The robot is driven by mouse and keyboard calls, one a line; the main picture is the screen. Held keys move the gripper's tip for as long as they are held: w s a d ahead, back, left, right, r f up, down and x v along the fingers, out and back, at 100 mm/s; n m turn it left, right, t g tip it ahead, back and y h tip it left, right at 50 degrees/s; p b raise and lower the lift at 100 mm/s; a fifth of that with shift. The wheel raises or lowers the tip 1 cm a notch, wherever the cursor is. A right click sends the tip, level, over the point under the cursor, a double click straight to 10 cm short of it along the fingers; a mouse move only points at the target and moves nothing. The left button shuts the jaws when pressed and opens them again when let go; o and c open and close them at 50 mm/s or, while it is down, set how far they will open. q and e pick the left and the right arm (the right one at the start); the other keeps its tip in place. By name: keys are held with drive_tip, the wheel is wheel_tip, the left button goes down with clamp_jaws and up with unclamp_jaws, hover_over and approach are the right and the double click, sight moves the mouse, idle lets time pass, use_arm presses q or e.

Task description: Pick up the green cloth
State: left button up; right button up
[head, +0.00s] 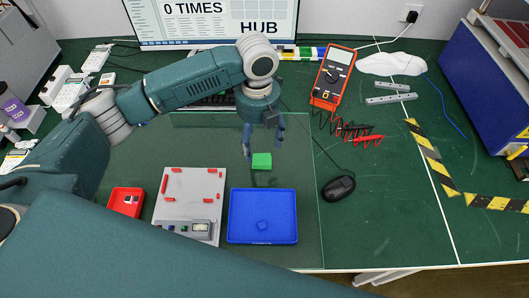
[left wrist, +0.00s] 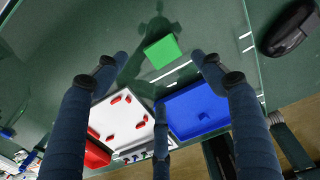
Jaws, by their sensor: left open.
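The green cloth (head: 261,161) looks like a small flat green square lying on the dark green mat, just behind the blue tray (head: 292,238). It also shows in the left wrist view (left wrist: 162,50), at upper middle. My left gripper (head: 264,145) points down with its fingers spread, empty, above and close to the cloth. In the left wrist view the open fingers (left wrist: 160,68) stand on both sides of the cloth, with a third finger below; nothing is between them. My right gripper is in neither view.
A grey board with red parts (head: 187,195) and a red box (head: 126,203) sit left of the tray. A black mouse (head: 339,188) lies to the right, with an orange multimeter (head: 334,78) behind it. A monitor (head: 215,20) stands at the back. The mat's right side has free room.

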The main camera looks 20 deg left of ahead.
sight(262, 159)
use_arm(q)
drive_tip(key=shift+s+f, duration=0.15)
drive_tip(key=shift+f, duration=0.45)
drive_tip(key=shift+s+f, duration=0.15)
drive_tip(key=shift+f, duration=0.8)
drive_tip(key=f, duration=0.1)
drive_tip(key=f+p, duration=0.1)
drive_tip(key=f, duration=0.1)
drive_tip(key=w+f, duration=0.1)
drive_tip(key=f, duration=0.1)
drive_tip(key=shift+d, duration=0.3)
drive_tip(key=shift+f, duration=0.3)
drive_tip(key=shift+c, duration=1)
drive_tip(key=c, duration=0.9)
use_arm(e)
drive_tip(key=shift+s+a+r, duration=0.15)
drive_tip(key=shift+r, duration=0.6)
